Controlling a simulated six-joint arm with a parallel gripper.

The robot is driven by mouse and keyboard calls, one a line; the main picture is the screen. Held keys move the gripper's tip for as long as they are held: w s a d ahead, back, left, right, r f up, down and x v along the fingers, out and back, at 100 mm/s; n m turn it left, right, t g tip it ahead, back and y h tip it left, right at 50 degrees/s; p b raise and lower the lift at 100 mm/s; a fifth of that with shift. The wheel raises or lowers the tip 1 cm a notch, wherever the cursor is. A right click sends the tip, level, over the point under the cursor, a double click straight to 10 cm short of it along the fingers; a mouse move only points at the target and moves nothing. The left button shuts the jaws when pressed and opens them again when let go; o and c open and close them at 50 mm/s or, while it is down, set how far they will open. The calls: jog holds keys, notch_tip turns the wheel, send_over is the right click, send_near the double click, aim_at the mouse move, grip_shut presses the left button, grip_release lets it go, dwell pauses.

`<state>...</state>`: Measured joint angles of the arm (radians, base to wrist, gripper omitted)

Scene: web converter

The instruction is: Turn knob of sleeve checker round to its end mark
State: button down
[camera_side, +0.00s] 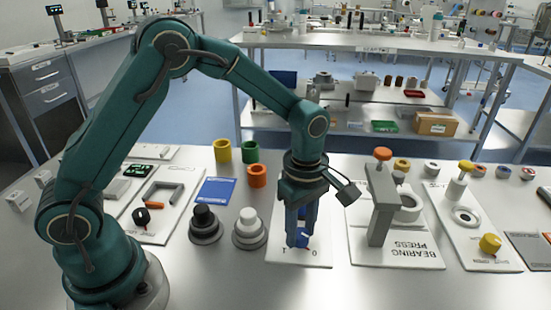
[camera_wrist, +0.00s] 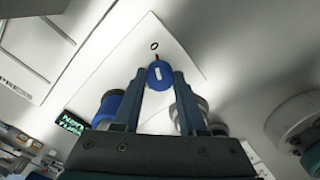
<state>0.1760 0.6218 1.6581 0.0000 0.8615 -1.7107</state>
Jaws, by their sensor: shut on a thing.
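The blue knob (camera_wrist: 160,77) sits on a pale plate (camera_wrist: 125,62) and has a white bar on its face. In the wrist view a small reddish mark lies at its upper edge, toward the printed 0 (camera_wrist: 154,46). In the side view my gripper (camera_side: 301,240) points straight down over the plate (camera_side: 284,258), with its fingers shut around the blue knob (camera_side: 304,240). The fingers hide most of the knob there. The digits 1 and 0 show near the plate's front edge in that view.
The bearing press (camera_side: 381,205) stands close to the right of my gripper. A white-topped round piece (camera_side: 249,228) and a black-topped one (camera_side: 205,224) stand to the left. Orange (camera_side: 257,176), green (camera_side: 250,152) and yellow (camera_side: 222,151) sleeves stand behind.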

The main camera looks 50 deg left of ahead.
aim_at(301, 233)
jog(key=m, duration=1.2)
jog(key=shift+m, duration=0.3)
jog(key=m, duration=1.1)
jog(key=shift+m, duration=0.3)
jog(key=shift+c, duration=2.3)
grip_release()
jog(key=shift+r, duration=2.6)
